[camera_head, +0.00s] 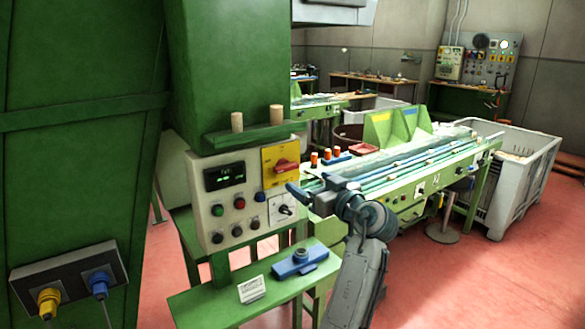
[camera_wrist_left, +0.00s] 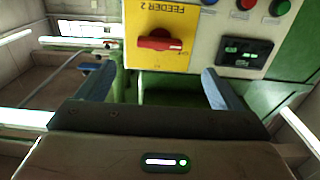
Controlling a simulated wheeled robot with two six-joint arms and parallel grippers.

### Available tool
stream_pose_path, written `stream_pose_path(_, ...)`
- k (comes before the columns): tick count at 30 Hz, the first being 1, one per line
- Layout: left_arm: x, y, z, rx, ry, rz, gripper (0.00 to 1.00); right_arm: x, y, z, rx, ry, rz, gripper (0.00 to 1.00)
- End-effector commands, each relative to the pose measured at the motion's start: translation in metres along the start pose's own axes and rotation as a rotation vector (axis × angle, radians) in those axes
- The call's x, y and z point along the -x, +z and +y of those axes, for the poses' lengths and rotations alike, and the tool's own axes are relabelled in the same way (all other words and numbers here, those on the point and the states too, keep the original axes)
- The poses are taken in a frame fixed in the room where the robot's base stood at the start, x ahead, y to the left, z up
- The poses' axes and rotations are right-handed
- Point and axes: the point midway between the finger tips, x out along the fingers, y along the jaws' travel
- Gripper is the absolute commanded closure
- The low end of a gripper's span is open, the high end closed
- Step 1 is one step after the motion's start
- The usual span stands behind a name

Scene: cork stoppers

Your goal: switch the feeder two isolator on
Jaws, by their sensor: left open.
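The feeder two isolator is a red rotary handle (camera_head: 286,166) on a yellow plate (camera_head: 270,153) at the upper right of the control panel. The handle lies roughly crosswise. In the left wrist view the red handle (camera_wrist_left: 160,43) and the yellow plate (camera_wrist_left: 143,60), marked FEEDER 2, show at the top, ahead of the fingers. My left gripper (camera_head: 302,183) is open and empty, just in front of the panel near the handle. In the wrist view its two fingers (camera_wrist_left: 160,82) stand wide apart with the handle between their lines, not visibly touched. My right gripper is not in view.
The panel (camera_head: 204,190) also has a dark display (camera_head: 224,177), several push buttons and a black rotary knob (camera_head: 284,209). Two corks stand on the green ledge (camera_head: 248,136) above. A green shelf (camera_head: 200,304) below holds a blue device (camera_head: 300,262) and a white card (camera_head: 252,289).

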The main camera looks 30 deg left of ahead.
Motion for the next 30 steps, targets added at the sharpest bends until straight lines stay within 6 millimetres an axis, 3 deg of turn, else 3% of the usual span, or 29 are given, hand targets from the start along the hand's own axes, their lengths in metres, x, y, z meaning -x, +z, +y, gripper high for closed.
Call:
stream_pose_path(3,-0.023,-0.006,-0.001,-0.006,-0.003,0.004,0.13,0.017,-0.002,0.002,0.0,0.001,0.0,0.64)
stream_pose_path(12,-0.072,-0.004,0.0,-0.006,0.0,0.002,0.13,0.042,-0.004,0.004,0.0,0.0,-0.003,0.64)
stream_pose_path(18,-0.086,0.0,0.0,-0.004,0.001,0.0,0.13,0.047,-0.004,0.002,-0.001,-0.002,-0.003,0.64)
stream_pose_path(26,-0.087,0.001,0.001,-0.003,0.002,-0.001,0.13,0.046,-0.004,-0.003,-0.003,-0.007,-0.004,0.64)
stream_pose_path(30,-0.086,0.001,0.001,-0.003,0.002,-0.001,0.38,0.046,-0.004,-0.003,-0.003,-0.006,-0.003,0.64)
